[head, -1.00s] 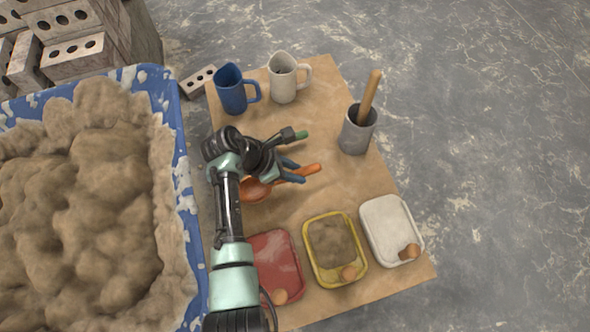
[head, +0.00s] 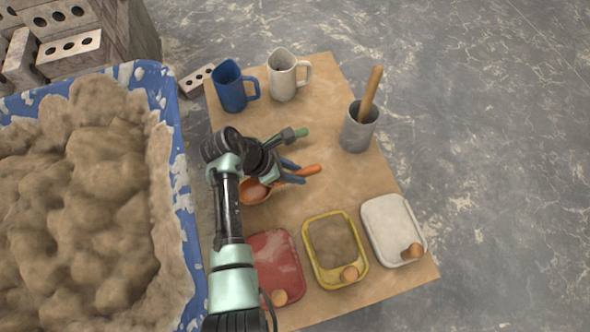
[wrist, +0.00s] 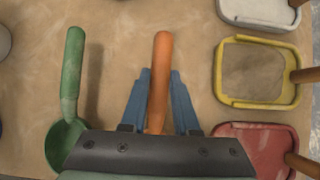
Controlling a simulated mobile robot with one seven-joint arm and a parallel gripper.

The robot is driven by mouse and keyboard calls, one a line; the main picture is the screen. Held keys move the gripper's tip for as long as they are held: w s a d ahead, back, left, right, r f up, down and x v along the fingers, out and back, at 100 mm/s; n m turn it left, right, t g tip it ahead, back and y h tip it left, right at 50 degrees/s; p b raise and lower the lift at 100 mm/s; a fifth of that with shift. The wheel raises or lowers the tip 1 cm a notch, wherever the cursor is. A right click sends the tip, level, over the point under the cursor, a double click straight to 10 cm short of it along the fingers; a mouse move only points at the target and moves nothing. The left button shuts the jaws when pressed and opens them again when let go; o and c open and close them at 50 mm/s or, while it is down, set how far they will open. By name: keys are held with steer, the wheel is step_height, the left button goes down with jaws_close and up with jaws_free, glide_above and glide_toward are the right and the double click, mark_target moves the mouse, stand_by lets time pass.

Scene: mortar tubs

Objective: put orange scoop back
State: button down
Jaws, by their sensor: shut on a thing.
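The orange scoop (head: 255,193) is at the middle of the brown board, its bowl partly behind my arm and its handle pointing right. My gripper (head: 296,173) is shut on the scoop's handle, with blue fingers on either side. In the wrist view the orange handle (wrist: 161,60) stands out between the fingertips (wrist: 160,76), and its bowl is hidden by the gripper body. I cannot tell whether the scoop touches the board. The green scoop (wrist: 70,90) lies left of it in the wrist view; its handle (head: 301,133) shows beyond my gripper in the head view.
The board (head: 330,110) also holds a blue jug (head: 231,90), a white jug (head: 282,77) and a grey pot (head: 357,132) with a wooden handle. Red (head: 277,262), yellow (head: 308,255) and white (head: 380,215) trays line the near side. A blue mortar tub (head: 172,130) stands left.

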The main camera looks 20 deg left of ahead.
steer(key=shift+f, duration=0.1)
steer(key=c, duration=0.6)
jaws_free()
steer(key=shift+p+v, duration=3)
steer(key=shift+v, duration=3.45)
